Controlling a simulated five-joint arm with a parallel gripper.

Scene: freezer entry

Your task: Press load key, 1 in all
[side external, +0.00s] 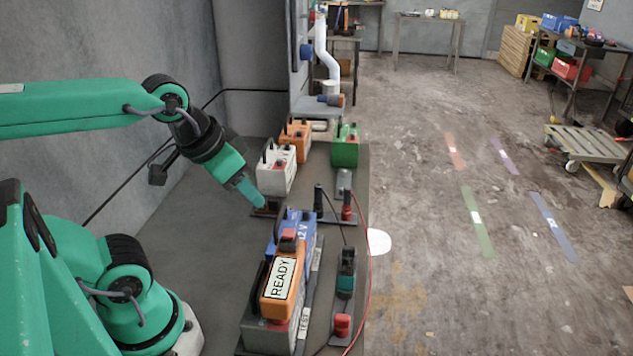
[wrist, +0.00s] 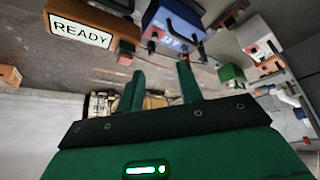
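An orange tester with a READY label (side external: 280,285) stands on the bench, against a blue battery marked 12 V (side external: 300,232). A small red key (side external: 289,236) sits at the tester's top end; I take it for the load key. The READY tester also shows at the upper left of the wrist view (wrist: 85,30), with a small red part (wrist: 125,60) beside it. My gripper (side external: 259,204) points down, behind and left of the battery, apart from the red key. In the wrist view its two green fingers (wrist: 160,80) are spread with nothing between them.
A white battery (side external: 277,172), an orange one (side external: 296,138) and a green one (side external: 345,147) stand farther back. Red and black clamps (side external: 346,207) and a teal clamp (side external: 346,270) with loose cables lie right of the tester. The bench left of it is clear.

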